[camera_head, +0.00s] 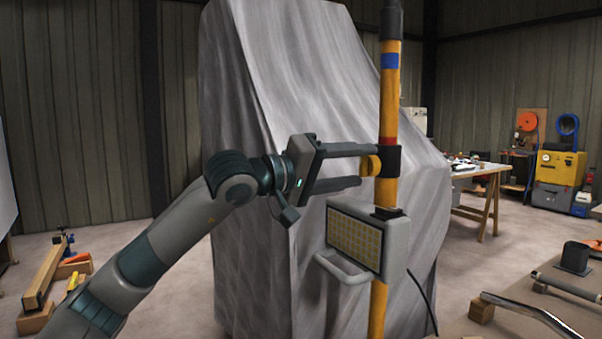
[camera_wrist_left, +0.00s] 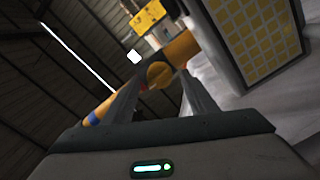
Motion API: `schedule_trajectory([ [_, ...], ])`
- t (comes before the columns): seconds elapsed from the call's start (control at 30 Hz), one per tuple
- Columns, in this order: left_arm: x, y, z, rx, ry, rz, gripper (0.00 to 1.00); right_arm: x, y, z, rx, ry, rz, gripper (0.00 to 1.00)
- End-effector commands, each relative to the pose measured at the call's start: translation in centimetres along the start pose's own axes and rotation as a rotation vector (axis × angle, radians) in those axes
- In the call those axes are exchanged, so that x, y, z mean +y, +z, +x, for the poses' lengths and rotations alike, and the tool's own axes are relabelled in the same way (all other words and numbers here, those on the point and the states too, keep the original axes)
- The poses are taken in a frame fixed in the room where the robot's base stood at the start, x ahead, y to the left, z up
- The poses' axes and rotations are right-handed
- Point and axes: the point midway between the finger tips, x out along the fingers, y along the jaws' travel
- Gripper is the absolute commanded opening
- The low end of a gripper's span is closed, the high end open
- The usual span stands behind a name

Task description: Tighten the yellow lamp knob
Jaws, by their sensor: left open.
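The yellow knob (camera_head: 370,165) sticks out to the left from a black clamp collar (camera_head: 389,161) on a yellow pole (camera_head: 389,100). The grey work lamp (camera_head: 396,248) with a yellow grid face hangs on the pole below it. My left gripper (camera_head: 362,167) is open, with one finger above the knob's level and one below it. In the left wrist view the knob (camera_wrist_left: 160,75) sits between the two fingertips (camera_wrist_left: 163,88), with a gap showing on each side. Contact cannot be made out. My right gripper is in neither view.
A large grey draped shape (camera_head: 270,200) stands right behind the pole and arm. A bench with metal tubes (camera_head: 530,318) is at the lower right. A worktable (camera_head: 475,172) and a yellow machine (camera_head: 560,168) stand farther back. Timber (camera_head: 45,275) lies at the left.

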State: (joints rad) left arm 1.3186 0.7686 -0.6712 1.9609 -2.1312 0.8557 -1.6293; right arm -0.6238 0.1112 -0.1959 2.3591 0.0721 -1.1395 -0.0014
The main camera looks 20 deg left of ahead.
Motion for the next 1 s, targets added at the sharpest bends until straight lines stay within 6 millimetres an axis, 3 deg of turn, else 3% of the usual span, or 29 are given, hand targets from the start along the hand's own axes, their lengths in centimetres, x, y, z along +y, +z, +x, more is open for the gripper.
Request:
schedule_trajectory([
  [0.27,-0.1,0.0,-4.2,0.002,-0.001,0.003,0.52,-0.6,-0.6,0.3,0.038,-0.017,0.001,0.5],
  [0.7,-0.2,0.1,-12.9,0.001,-0.003,0.002,0.52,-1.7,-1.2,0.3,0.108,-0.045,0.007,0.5],
  [1.0,-0.1,0.1,-16.0,-0.001,-0.001,0.0,0.52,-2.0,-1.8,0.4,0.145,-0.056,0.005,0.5],
])
